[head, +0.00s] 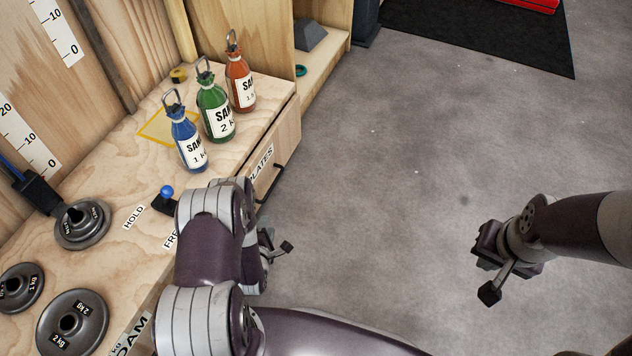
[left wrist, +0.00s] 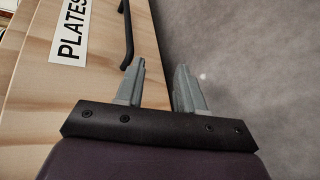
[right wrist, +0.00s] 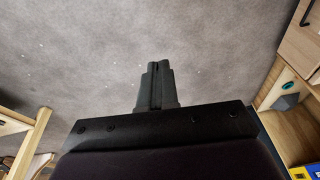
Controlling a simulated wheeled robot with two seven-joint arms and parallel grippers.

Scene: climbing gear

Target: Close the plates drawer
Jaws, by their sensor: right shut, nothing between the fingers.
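The plates drawer (head: 287,142) is a pale wood front under the bench's edge, with a white PLATES label (head: 261,163) and a black bar handle (head: 269,186). I cannot tell how far the drawer stands out. The left wrist view shows its front (left wrist: 100,85) and handle (left wrist: 127,38) close up. My left gripper (left wrist: 160,82) is open and empty, beside the drawer front, with its left finger close to the handle's near end; contact is unclear. In the head view my left arm mostly hides it. My right gripper (right wrist: 158,78) is shut and empty over the floor, well right of the bench (head: 488,240).
On the bench (head: 112,184) stand blue (head: 187,140), green (head: 214,108) and red (head: 240,83) sand bottles, near several grey weight plates (head: 82,222) and a blue-knobbed lever (head: 167,192). The grey floor (head: 400,150) between my grippers is clear. A black mat (head: 480,35) lies far back.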

